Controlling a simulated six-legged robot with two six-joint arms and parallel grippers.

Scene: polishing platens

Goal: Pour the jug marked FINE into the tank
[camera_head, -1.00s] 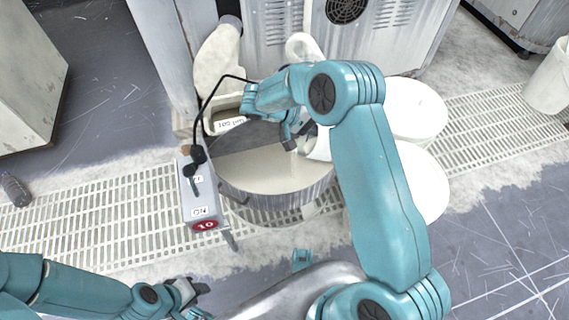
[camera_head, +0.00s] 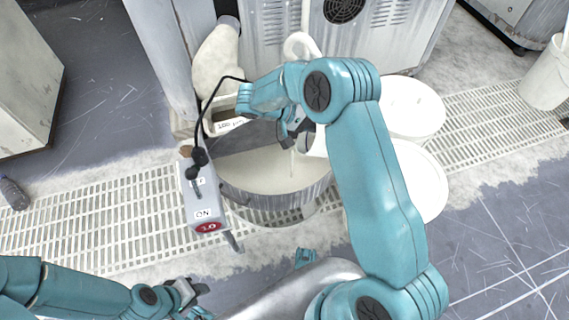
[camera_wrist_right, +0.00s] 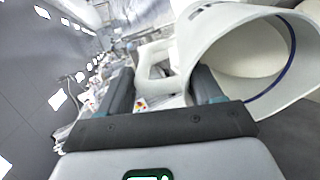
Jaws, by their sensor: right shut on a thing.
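The tank (camera_head: 262,196) is a round, grey-walled vessel with pale liquid inside, in the middle of the head view. A white jug (camera_head: 314,145) is tipped over its right side, and a thin pale stream falls from it into the tank. My right gripper (camera_wrist_right: 150,95) is shut on the handle of this jug (camera_wrist_right: 222,38), which fills the upper right of the right wrist view. The jug has a blue line at its rim; its dark lettering is only partly visible and I cannot read it. My left gripper (camera_head: 200,299) is open and empty at the bottom, away from the tank.
A grey switch box (camera_head: 203,200) marked ON stands at the tank's left, with a black cable. Behind it is a beige container (camera_head: 212,128) with a "100 µm" label. White round lids (camera_head: 418,105) lie to the right. Metal cabinets (camera_head: 375,40) stand behind.

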